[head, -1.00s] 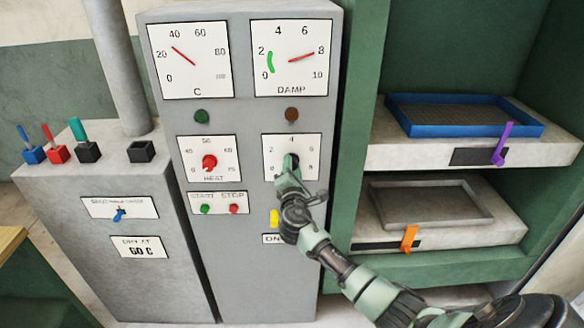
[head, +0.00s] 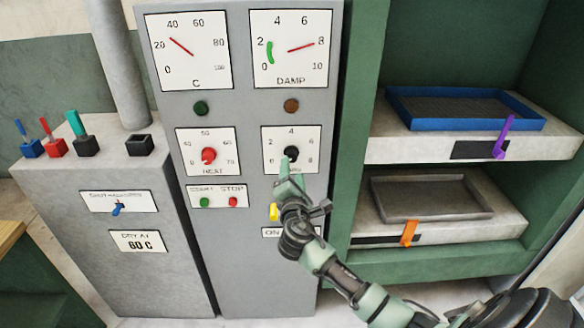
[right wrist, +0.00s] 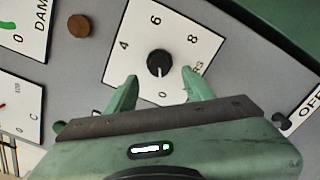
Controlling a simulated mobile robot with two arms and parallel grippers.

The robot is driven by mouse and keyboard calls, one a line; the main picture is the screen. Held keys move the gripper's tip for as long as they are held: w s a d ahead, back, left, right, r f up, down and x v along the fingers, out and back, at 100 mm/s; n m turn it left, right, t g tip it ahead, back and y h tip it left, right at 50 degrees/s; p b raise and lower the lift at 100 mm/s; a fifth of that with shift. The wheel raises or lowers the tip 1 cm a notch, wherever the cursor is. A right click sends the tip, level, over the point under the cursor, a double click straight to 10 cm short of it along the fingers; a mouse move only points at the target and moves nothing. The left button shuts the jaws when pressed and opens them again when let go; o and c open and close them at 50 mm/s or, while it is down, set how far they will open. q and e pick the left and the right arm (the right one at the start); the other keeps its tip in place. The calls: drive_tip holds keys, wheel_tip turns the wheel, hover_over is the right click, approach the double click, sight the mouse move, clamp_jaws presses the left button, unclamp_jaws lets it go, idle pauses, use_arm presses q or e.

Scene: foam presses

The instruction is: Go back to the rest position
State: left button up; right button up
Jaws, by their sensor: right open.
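My right gripper (head: 287,172) is in front of the grey control cabinet (head: 255,275), just below the black knob (head: 291,152) of the lower right dial plate. In the right wrist view the two fingertips (right wrist: 160,88) are apart, with nothing between them, and the black knob (right wrist: 159,63) lies just beyond them. The gripper looks clear of the knob. My left gripper does not show in either view.
Shelves with a blue tray (head: 398,97) and a grey tray (head: 385,213) stand right of the cabinet, with a purple lever (head: 502,139) and an orange lever (head: 408,233). A yellow switch (head: 274,212) sits close left of my gripper. A lower grey box (head: 160,280) stands left.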

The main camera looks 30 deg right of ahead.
drive_tip(key=shift+v, duration=0.75)
drive_tip(key=s+a+f+m+g+y+b, duration=0.1)
drive_tip(key=s+a+f+m+g+y, duration=0.35)
drive_tip(key=f, duration=1.05)
drive_tip(key=s+f+g+h+b, duration=0.1)
drive_tip(key=s+f, duration=0.7)
drive_tip(key=f, duration=0.7)
drive_tip(key=s+a+f+m+g+y+b, duration=0.1)
drive_tip(key=s+a+f+m+g+y, duration=0.35)
drive_tip(key=f, duration=1.05)
drive_tip(key=s+a+f+m+g+b, duration=0.1)
drive_tip(key=s+f, duration=0.5)
drive_tip(key=s, duration=0.6)
drive_tip(key=s+a+f+m+g, duration=0.2)
drive_tip(key=s+f, duration=0.5)
drive_tip(key=s, duration=0.6)
drive_tip(key=s+a+f+m+g+y+b, duration=0.1)
drive_tip(key=s+a+f+m, duration=0.2)
drive_tip(key=s, duration=0.9)
wheel_tip(320, 180, down, 4)
drive_tip(key=shift+s+r+m+b, duration=0.1)
drive_tip(key=shift+s+m+b, duration=0.15)
drive_tip(key=shift+m, duration=0.35)
